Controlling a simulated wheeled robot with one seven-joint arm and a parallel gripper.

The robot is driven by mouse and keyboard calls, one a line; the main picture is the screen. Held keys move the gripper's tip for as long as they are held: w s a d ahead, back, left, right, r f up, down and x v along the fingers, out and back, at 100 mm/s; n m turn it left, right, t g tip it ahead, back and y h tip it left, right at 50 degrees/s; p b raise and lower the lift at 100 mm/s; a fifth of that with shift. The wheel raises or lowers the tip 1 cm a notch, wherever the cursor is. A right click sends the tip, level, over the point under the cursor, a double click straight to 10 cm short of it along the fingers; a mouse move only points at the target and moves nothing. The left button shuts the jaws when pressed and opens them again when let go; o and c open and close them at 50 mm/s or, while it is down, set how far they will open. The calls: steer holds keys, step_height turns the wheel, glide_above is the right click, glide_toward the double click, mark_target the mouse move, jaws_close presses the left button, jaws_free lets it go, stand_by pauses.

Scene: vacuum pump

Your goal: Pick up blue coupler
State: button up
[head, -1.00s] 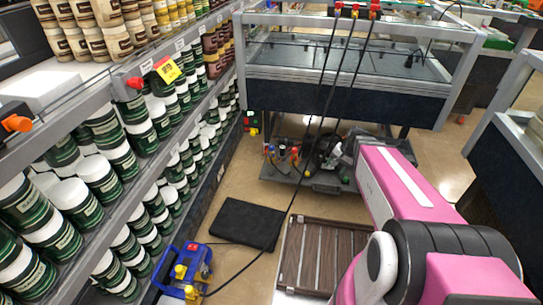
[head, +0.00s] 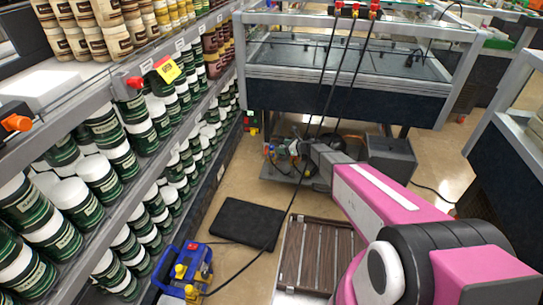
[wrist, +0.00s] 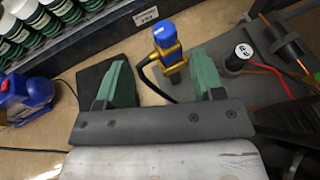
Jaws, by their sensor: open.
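The blue coupler (wrist: 165,42) has a blue cap on a brass-yellow body and shows at the upper middle of the wrist view. It stands roughly upright, with a black hose beside it. My gripper (wrist: 160,72) is open, its two green fingers apart on the left and right of the coupler's line. The coupler appears just beyond the fingers, and nothing is held. In the head view my gripper (head: 291,149) is low over the grey cart platform (head: 277,174), and my arm and gripper hide part of it. A small blue part shows there, too small to identify surely.
A blue pump (head: 187,268) stands on the floor at lower left; it also shows in the wrist view (wrist: 28,98). A black mat (head: 247,222) and a slatted wooden panel (head: 315,255) lie nearby. Shelves of jars (head: 105,175) line the left. A table frame (head: 345,88) stands behind.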

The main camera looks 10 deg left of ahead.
mark_target(273, 147)
steer(key=x, duration=0.9)
steer(key=shift+w+d+f, duration=0.15)
steer(key=shift+w+f, duration=0.05)
steer(key=shift+w, duration=0.05)
jaws_close()
